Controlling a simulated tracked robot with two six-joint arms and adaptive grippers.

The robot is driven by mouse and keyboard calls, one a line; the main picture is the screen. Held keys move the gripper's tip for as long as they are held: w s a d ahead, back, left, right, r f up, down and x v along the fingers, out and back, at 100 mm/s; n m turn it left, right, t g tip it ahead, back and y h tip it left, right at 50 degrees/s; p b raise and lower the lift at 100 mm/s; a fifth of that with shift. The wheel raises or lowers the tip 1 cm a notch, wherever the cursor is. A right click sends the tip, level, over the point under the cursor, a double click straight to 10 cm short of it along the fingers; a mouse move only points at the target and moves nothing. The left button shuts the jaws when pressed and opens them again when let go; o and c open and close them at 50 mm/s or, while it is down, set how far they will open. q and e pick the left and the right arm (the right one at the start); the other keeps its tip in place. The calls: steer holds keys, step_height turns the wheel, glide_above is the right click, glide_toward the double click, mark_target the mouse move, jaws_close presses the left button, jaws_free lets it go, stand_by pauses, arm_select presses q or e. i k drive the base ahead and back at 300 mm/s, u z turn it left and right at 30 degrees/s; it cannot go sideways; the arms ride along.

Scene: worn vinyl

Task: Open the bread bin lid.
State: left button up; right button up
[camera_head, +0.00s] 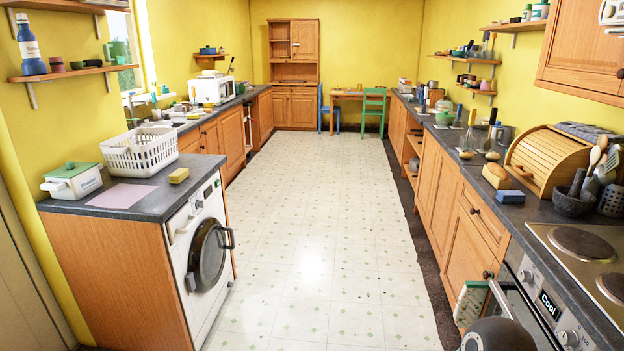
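The bread bin (562,158) is a light wooden roll-top box on the right-hand worktop. Neither of my grippers shows in the camera view. A dark rounded shape at the bottom edge, right of centre, may be part of my own arm, but I cannot tell.
A loaf-like block (497,176) and a blue sponge (510,197) lie in front of the bin. A mortar (573,203) and utensil pot stand right of it, near the hob (585,243). The floor (320,220) between the counters is clear.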

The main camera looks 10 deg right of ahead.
mark_target(556, 146)
steer(key=z, duration=0.15)
steer(key=i, duration=1.4)
steer(key=z, duration=0.7)
steer(key=i, duration=1.4)
steer(key=z, duration=0.65)
steer(key=i, duration=0.4)
